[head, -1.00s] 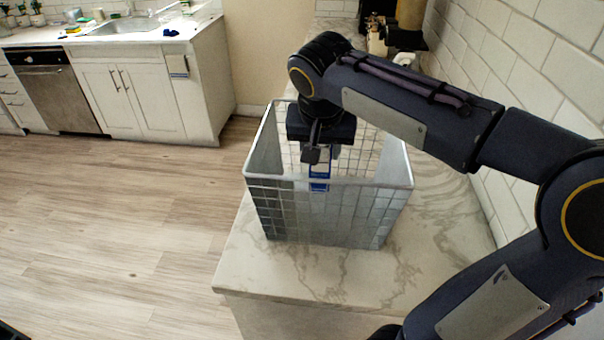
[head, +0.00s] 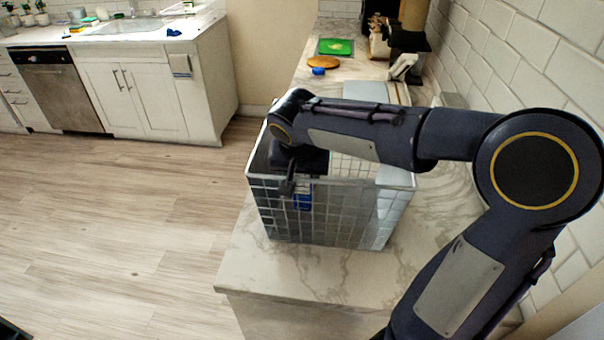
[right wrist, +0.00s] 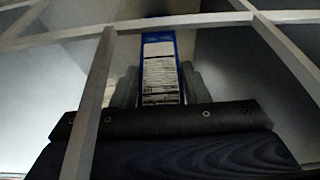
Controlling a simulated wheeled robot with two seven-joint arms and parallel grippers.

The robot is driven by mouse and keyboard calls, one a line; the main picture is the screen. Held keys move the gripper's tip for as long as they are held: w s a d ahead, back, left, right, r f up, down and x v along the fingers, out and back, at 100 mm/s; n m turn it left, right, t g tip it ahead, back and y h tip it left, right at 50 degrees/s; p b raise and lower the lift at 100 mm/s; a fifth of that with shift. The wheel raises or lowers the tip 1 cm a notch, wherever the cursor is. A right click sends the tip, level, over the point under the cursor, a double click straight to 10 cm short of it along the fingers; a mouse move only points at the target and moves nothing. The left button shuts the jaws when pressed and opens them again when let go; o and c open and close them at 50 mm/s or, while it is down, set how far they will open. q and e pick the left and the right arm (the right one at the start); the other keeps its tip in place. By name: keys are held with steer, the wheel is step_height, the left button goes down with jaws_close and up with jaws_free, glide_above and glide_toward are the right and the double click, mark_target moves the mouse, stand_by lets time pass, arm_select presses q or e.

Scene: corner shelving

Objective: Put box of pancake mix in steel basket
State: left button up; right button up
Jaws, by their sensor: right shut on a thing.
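The steel basket (head: 340,222), a wire-grid box with a pale rim, stands upright on the marble counter. My right gripper (head: 298,188) reaches down inside its left part and is shut on the blue box of pancake mix (head: 303,200). In the head view the box shows only as a blue patch through the front grid, below the rim. In the right wrist view the box (right wrist: 161,72) stands between the fingers of the right gripper (right wrist: 160,88), with a white printed label and blue edges. Basket wires cross that view. My left gripper is not in view.
The marble counter (head: 262,262) has bare room around the basket. Behind lie a green board (head: 336,46), a round wooden board (head: 324,62) and a small blue thing (head: 318,71). A tiled wall (head: 490,75) bounds the right. A sink cabinet (head: 140,95) stands far left.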

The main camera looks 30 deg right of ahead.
steer(key=shift+f, duration=0.2)
steer(key=o, duration=1)
steer(key=shift+c, duration=0.2)
steer(key=shift+r, duration=0.15)
steer(key=v, duration=1.2)
